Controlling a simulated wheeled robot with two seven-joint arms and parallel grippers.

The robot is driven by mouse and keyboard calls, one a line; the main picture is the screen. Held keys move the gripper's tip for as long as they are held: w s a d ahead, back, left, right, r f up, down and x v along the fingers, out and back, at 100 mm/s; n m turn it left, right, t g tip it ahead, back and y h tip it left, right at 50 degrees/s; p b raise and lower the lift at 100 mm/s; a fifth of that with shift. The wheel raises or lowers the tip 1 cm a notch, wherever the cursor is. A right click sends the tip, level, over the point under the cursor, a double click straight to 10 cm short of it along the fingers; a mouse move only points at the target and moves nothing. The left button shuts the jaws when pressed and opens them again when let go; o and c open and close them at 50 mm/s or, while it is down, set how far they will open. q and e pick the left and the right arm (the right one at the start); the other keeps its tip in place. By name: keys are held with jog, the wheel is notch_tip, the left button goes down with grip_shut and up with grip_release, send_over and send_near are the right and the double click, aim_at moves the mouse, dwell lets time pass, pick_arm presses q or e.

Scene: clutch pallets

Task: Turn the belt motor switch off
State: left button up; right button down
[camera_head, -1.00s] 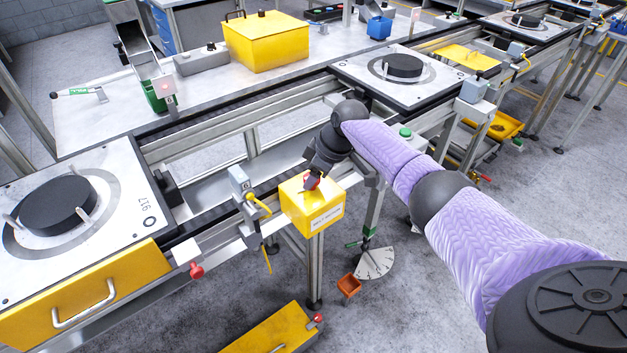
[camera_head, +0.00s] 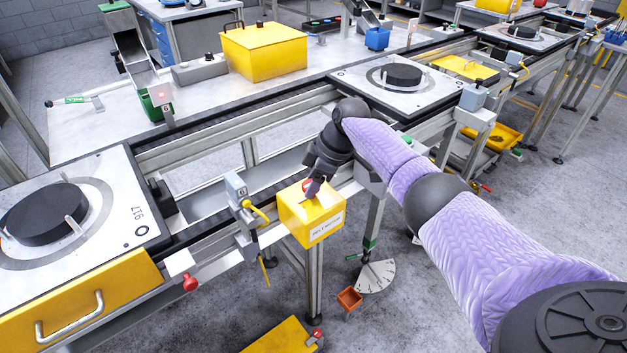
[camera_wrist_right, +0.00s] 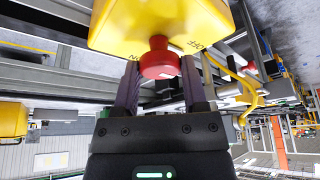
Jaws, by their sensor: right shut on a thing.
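The belt motor switch is a yellow box (camera_head: 308,214) with a label on its front, mounted on a post beside the conveyor rail. A red knob (camera_head: 308,185) sits on its top. In the right wrist view the red knob (camera_wrist_right: 160,58) stands out from the yellow box (camera_wrist_right: 150,22), with ON and OFF lettering beside it. My right gripper (camera_wrist_right: 159,76) has its two dark fingers on either side of the knob and is shut on it. In the head view this gripper (camera_head: 313,187) partly covers the knob. My left gripper is not in view.
A valve with a yellow lever (camera_head: 256,210) stands just left of the box. A plate with a black disc (camera_head: 135,205) lies on the conveyor at left, and another plate (camera_head: 350,80) at upper right.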

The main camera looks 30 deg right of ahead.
jog(key=shift+c, duration=0.7)
grip_release()
jog(key=p+v, duration=0.3)
jog(key=v, duration=0.7)
